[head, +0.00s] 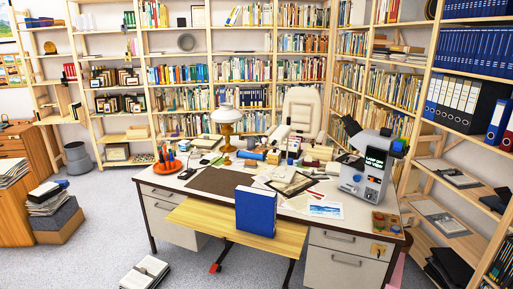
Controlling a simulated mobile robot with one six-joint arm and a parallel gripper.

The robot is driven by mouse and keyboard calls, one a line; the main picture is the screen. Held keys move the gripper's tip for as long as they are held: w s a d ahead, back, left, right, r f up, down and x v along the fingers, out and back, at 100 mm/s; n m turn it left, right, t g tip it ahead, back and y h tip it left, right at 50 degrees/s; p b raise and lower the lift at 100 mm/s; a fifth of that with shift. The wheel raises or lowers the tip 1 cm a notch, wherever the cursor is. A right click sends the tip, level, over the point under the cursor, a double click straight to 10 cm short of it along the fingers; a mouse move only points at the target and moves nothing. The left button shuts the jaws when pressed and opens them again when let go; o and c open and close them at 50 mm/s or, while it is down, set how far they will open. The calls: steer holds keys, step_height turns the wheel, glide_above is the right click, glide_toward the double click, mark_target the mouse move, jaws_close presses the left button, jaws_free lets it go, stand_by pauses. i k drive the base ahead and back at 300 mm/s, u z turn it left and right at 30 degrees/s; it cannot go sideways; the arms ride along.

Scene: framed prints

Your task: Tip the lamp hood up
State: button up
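The hood sits on top of the stem; I cannot make out a hinge. A grey microscope-like device (365,178) stands at the desk's right end, with a dark panel (376,158) of pale lettering that seems to read "LAMP ON NO VIEW". My gripper is not in view.
The cluttered desk (175,187) has papers, books and a red-orange tool holder (167,161). In front, a blue binder (256,211) stands on a wooden board (200,215). Full bookshelves line the back and right. A book stack (145,273) lies on the grey floor, which is open at front left.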

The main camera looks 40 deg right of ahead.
mark_target(279, 136)
steer(key=u, duration=0.1)
steer(key=i, duration=1)
steer(key=u, duration=0.15)
steer(key=k, duration=0.95)
steer(key=z, duration=0.15)
steer(key=i, duration=0.75)
